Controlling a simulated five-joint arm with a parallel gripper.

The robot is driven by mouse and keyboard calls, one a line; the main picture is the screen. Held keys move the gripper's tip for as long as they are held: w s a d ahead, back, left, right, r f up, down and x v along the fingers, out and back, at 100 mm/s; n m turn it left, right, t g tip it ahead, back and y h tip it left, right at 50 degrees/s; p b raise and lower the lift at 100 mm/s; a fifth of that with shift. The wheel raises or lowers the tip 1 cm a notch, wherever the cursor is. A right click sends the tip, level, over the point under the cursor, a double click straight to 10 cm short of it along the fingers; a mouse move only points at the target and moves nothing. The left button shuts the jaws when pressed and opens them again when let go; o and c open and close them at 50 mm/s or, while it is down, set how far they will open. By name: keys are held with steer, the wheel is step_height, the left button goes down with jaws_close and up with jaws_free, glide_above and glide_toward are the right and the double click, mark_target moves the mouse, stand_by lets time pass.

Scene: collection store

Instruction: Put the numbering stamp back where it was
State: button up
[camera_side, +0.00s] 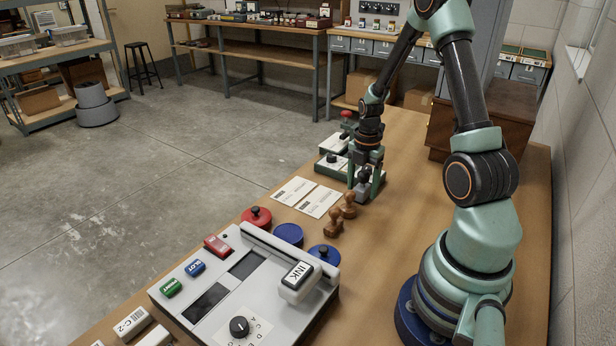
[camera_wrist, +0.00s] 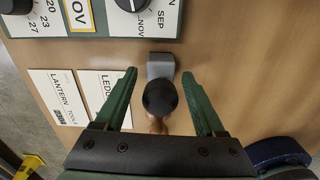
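A small grey stamp with a round black knob (camera_wrist: 160,97), which looks like the numbering stamp, stands on the wooden table. In the side view its grey body (camera_side: 364,184) shows partly between my fingers. My gripper (camera_side: 366,191) is low over the table, pointing down. In the wrist view my gripper (camera_wrist: 159,77) is open, with a green finger on each side of the stamp and a gap on both sides. Two paper cards (camera_wrist: 57,99) lie left of it. The underside of the stamp is hidden.
Dial boxes (camera_side: 338,144) stand just beyond the gripper. Two wooden-handled stamps (camera_side: 334,222) stand on the near side. Round ink pads (camera_side: 288,234) and a large grey machine (camera_side: 215,290) are nearer the camera. A brown cabinet (camera_side: 484,125) stands right. The table between is clear.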

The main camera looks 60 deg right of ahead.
steer(key=shift+r, duration=0.15)
step_height(320, 180, up, 12)
steer(key=shift+a, duration=0.1)
steer(key=a+r+m+t, duration=0.2)
steer(key=a+r+m, duration=0.3)
steer(key=a+m, duration=0.3)
steer(key=a+r+m+t, duration=0.3)
steer(key=a+r+m, duration=0.3)
steer(key=a, duration=1)
steer(key=m, duration=0.3)
steer(key=shift+s+t, duration=0.25)
steer(key=shift+t, duration=0.05)
